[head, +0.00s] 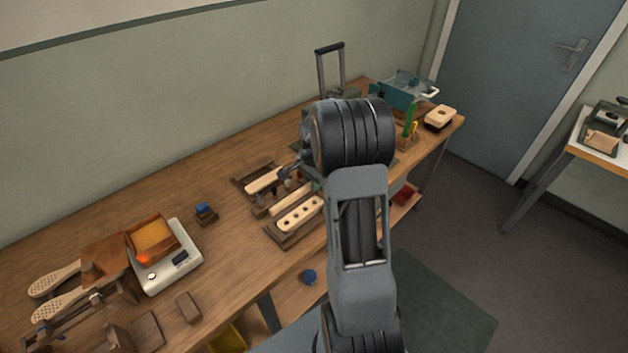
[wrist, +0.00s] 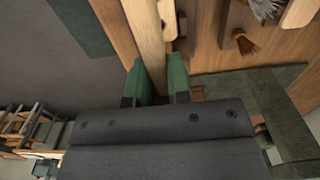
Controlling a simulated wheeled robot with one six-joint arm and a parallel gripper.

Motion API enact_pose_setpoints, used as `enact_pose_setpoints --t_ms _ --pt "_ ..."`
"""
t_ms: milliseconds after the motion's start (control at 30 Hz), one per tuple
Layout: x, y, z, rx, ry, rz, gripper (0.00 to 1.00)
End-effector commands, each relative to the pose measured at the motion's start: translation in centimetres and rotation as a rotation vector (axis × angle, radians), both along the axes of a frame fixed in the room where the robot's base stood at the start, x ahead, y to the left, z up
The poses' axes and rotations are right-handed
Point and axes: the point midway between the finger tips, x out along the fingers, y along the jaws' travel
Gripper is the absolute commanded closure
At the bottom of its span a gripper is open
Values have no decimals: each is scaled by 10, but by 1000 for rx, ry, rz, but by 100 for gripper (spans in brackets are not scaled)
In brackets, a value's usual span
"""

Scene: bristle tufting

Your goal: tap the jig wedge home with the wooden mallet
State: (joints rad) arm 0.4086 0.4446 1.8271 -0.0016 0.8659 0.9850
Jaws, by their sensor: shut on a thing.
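My gripper (wrist: 161,82) has green-padded fingers shut on a long pale wooden bar (wrist: 147,40), which looks like the wooden mallet's handle. The mallet's head does not show in the wrist view. The jig (head: 290,238) is a dark wooden holder around a pale block with a row of dark holes (head: 299,214). I cannot make out the jig wedge.
A white scale (head: 166,275) with an amber-filled tray stands on the bench (head: 225,170), left of the jig. Pale perforated paddles (head: 55,278) lie at the far left. A small dark blue-topped block (head: 206,213) sits between.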

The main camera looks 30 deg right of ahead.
Motion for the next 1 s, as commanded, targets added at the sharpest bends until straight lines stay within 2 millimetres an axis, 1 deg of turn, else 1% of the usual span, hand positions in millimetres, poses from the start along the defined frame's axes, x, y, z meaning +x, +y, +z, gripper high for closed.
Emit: enact_pose_setpoints --t_ms 267,367,600,700,1000 --pt "-1 0 4 2 2 0 100" --pt "-1 0 11 2 1 0 100" --pt "-1 0 38 2 1 0 100" --pt "-1 0 46 2 1 0 100" --pt "-1 0 47 2 2 0 100"
